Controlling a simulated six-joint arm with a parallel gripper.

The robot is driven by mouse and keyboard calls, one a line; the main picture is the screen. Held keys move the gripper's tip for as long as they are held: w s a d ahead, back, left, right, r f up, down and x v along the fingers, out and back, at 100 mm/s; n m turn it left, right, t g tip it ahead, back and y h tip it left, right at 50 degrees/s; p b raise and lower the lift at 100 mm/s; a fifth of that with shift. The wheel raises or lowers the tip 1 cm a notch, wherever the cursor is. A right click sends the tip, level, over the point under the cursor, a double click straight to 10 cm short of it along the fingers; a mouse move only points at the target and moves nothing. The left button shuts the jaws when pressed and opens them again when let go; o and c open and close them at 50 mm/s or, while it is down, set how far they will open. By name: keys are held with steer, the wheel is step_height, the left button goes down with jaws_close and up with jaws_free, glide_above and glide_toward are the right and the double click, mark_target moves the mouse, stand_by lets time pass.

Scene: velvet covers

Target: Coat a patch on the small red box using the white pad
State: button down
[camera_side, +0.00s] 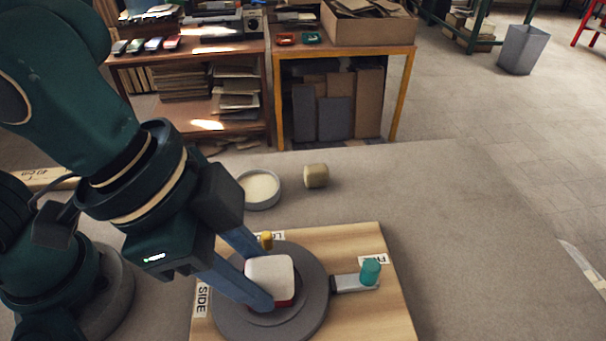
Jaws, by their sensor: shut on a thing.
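The white pad (269,268) is a rounded square between the fingertips of my gripper (263,276), which is shut on it. The pad lies directly over the small red box (285,302), and only a strip of red shows along the pad's lower right edge. The pad looks to be on or just above the box; I cannot tell if they touch. The box is at the middle of a round grey turntable (314,313). The box's top is hidden, so no coating on it can be seen.
The turntable sits on a wooden board (365,238) with paper labels. A lever with a teal knob (370,272) is at its right, and a yellow peg (267,240) stands behind.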

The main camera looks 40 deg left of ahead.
step_height(320, 180, down, 5)
steer(key=shift+f, duration=0.1)
steer(key=shift+w+a+f, duration=0.15)
steer(key=shift+w+a, duration=0.05)
steer(key=shift+w, duration=0.05)
steer(key=shift+w+a, duration=0.25)
steer(key=shift+a, duration=0.05)
steer(key=shift+w+a, duration=0.25)
steer(key=shift+w, duration=0.05)
steer(key=shift+w+a, duration=1.35)
steer(key=shift+w, duration=0.25)
steer(key=shift+s+d, duration=2.15)
steer(key=shift+s, duration=0.25)
steer(key=shift+s+a, duration=0.2)
steer(key=shift+a, duration=0.1)
steer(key=shift+w+a, duration=2.1)
steer(key=shift+w, duration=0.2)
steer(key=shift+s+d, duration=2.15)
steer(key=shift+s, duration=0.2)
step_height(320, 180, up, 8)
steer(key=shift+f, duration=0.25)
steer(key=shift+a+r, duration=0.1)
steer(key=shift+r, duration=0.15)
